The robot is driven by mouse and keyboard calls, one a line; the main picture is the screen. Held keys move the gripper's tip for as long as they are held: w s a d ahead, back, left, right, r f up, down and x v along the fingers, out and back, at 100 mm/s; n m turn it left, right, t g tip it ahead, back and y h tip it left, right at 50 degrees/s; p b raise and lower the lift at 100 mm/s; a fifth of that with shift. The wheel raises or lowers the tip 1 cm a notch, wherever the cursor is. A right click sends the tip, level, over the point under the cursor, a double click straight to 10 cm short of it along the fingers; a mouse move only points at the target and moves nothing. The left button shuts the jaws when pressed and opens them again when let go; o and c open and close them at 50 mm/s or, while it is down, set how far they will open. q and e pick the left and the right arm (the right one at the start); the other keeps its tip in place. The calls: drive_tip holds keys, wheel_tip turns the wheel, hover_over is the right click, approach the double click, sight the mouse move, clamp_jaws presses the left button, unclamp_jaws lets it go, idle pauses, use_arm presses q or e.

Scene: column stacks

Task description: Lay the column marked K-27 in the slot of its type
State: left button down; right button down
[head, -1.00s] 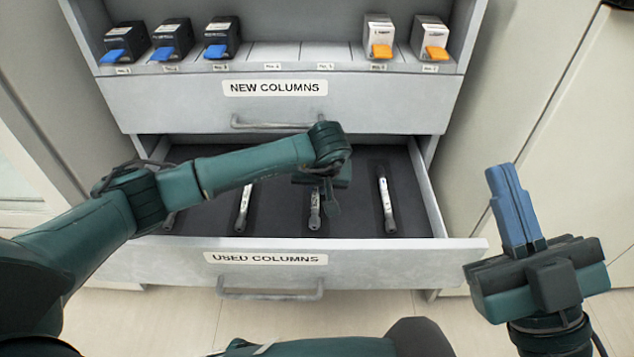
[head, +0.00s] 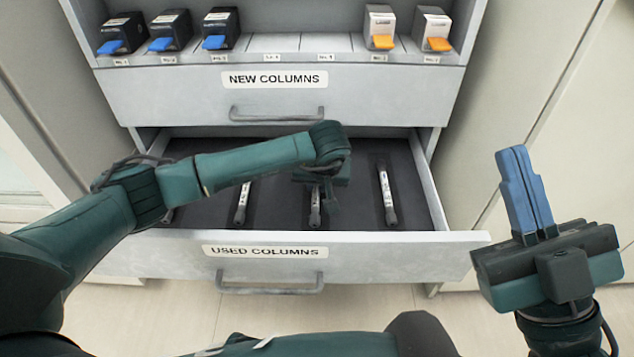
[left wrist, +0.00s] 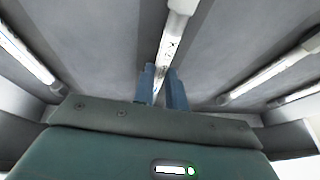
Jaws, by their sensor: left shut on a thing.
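Several slim pale columns with dark ends lie apart in the open drawer (head: 280,244) marked USED COLUMNS. My left gripper (left wrist: 161,82) reaches down into this drawer and is shut on one column (head: 315,207), which passes between its blue fingers in the left wrist view (left wrist: 171,50). In the head view my left arm hides this column's far part. Another column (head: 387,195) lies to its right, and one (head: 242,203) to its left. The marking K-27 is not legible on any column. My right gripper (head: 514,152) points up, empty, its blue fingers together, right of the drawer.
Above the drawer is a NEW COLUMNS shelf (head: 300,57). Black boxes with blue tabs (head: 220,28) stand at its left and white boxes with orange tabs (head: 380,27) at its right. The shelf's middle places are empty. The drawer has raised side walls (head: 431,190).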

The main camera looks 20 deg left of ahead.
use_arm(q)
drive_tip(key=shift+f, duration=0.15)
use_arm(e)
drive_tip(key=shift+f, duration=0.1)
use_arm(q)
drive_tip(key=c, duration=1.3)
unclamp_jaws()
drive_tip(key=shift+c, duration=0.2)
